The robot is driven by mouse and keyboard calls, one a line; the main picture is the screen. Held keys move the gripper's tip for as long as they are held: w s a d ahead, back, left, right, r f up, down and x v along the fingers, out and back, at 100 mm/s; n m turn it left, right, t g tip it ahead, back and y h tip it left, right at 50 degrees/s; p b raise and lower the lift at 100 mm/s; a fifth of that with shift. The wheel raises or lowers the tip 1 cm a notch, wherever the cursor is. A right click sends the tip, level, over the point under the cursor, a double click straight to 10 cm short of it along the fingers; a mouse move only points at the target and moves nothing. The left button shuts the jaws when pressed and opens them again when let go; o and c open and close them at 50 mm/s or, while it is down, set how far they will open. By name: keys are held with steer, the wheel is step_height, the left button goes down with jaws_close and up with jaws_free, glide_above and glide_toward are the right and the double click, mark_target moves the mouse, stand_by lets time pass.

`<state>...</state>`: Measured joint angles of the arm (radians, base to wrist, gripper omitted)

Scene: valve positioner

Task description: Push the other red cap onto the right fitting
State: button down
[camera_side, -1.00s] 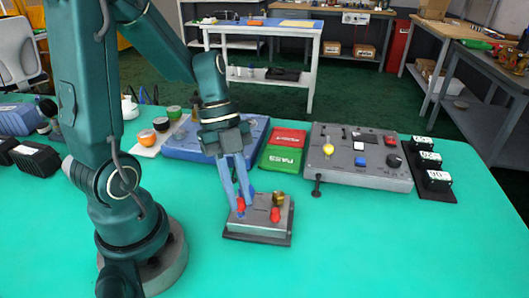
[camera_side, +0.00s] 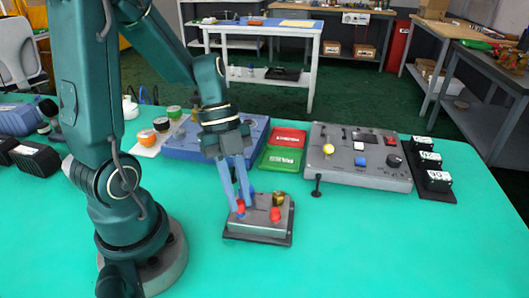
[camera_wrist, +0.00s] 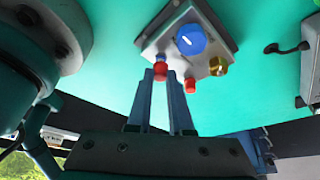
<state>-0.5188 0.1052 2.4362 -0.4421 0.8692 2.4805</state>
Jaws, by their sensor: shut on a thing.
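The valve positioner is a grey box (camera_side: 258,228) on a dark base plate. It also shows at the top of the wrist view (camera_wrist: 158,42), with a blue knob (camera_wrist: 190,39) and a brass fitting (camera_wrist: 218,67). My gripper (camera_side: 243,209) points down at the box's left side, its blue fingers shut on one red cap (camera_side: 240,204). That cap shows between the fingertips in the wrist view (camera_wrist: 160,70). The other red cap (camera_side: 275,214) is at the box's front right, clear of the fingers. The fingers partly hide the held cap and the fitting beneath it; I cannot tell how it is seated.
A grey control panel (camera_side: 350,172) stands behind and to the right, with a small black lever (camera_side: 317,184) at its front. Red and green bins (camera_side: 280,158) and a blue case (camera_side: 190,150) lie behind the box. The table in front is clear.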

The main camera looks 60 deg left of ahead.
steer(key=shift+f, duration=0.55)
stand_by(0.5)
steer(key=c, duration=0.7)
jaws_free()
steer(key=shift+c, duration=0.2)
